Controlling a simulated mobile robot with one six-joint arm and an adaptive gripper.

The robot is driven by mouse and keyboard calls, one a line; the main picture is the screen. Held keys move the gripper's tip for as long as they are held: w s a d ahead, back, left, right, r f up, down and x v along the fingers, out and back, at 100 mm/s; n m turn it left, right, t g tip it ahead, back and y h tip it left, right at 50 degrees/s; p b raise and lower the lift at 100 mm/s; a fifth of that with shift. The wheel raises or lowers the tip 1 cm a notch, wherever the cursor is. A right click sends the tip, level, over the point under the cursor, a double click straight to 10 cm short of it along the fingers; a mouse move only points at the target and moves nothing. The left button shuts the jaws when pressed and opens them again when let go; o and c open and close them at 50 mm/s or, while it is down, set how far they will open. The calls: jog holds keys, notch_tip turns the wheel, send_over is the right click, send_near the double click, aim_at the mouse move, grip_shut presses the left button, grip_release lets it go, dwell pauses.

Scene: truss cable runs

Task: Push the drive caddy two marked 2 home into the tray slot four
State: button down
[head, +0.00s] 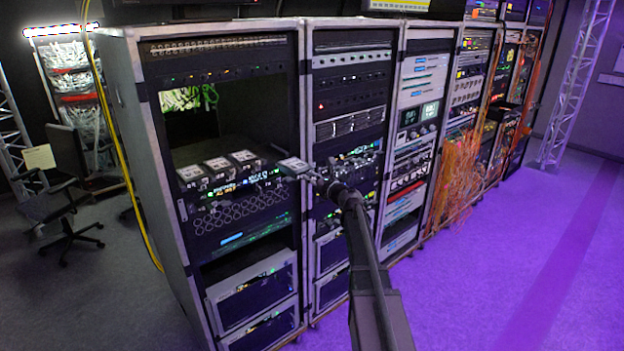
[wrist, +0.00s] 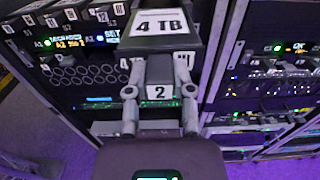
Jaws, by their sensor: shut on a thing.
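My gripper (wrist: 159,95) is shut on a dark drive caddy marked 2 (wrist: 160,91), with one finger on each side of its front. The caddy has a white "4 TB" label on top. In the head view my gripper (head: 313,175) holds the caddy (head: 293,166) at the right end of the tray's row, in front of the left rack. The caddy sticks out towards me and looks about level. The tray (head: 236,187) has lit status displays on its front. My caddy hides slot four's opening, and I cannot tell how far in the caddy is.
Three other caddies (head: 217,163) with white top labels sit in the tray to the left. A panel with round holes (head: 240,212) lies below. The neighbouring rack (head: 348,130) stands close on the right. The purple-lit floor (head: 500,270) is clear.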

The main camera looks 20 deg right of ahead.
aim_at(291, 166)
jog(key=shift+x, duration=2.6)
jog(key=shift+x, duration=3.2)
dwell(1.4)
